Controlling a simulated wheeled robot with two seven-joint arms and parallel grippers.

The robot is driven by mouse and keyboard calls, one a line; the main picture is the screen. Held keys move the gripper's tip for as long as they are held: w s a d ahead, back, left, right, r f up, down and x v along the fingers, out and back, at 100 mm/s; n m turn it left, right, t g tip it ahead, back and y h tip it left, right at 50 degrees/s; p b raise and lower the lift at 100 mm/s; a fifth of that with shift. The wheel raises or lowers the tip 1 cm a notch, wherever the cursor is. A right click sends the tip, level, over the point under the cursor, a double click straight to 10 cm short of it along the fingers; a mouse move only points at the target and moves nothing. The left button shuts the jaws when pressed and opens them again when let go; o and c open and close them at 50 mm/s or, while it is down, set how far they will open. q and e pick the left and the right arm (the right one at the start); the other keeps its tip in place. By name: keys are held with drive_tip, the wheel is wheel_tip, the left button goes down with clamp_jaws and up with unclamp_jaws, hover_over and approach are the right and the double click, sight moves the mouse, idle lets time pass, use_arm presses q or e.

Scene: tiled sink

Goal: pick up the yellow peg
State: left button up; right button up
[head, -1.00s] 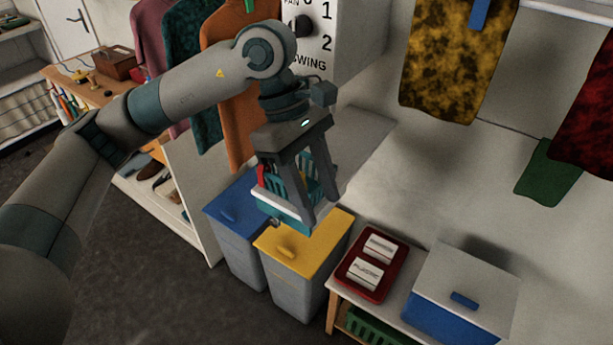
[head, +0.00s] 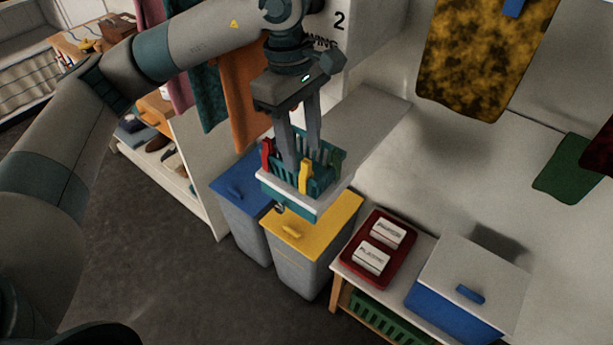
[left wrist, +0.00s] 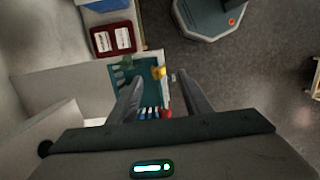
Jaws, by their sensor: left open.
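The yellow peg (head: 305,176) is upright at the front side of a teal basket (head: 325,180) on a white ledge. It also shows in the left wrist view (left wrist: 159,72), at the basket's edge. My left gripper (head: 302,162) is open and points down over the basket, its fingertips close to the yellow peg. In the left wrist view the two fingers (left wrist: 158,88) stand apart with the peg between and just beyond their tips. I see no contact with the peg. A red peg (head: 267,155) is at the basket's left corner. My right gripper is not in view.
Bins with a blue lid (head: 238,187) and a yellow lid (head: 315,225) stand below the basket. A red tray (head: 378,250) and a white-lidded blue box (head: 465,280) are on a low bench to the right. An orange cloth (head: 243,95) hangs behind my arm.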

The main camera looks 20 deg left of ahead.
sight(305, 160)
use_arm(q)
drive_tip(key=shift+f, duration=0.5)
drive_tip(key=shift+d+f+p, duration=0.15)
drive_tip(key=shift+f+p, duration=0.3)
drive_tip(key=shift+p, duration=0.3)
drive_tip(key=f+p, duration=0.1)
drive_tip(key=f, duration=0.1)
drive_tip(key=f+p, duration=0.1)
drive_tip(key=shift+d+f, duration=0.2)
drive_tip(key=shift+f, duration=0.45)
drive_tip(key=shift+c, duration=0.7)
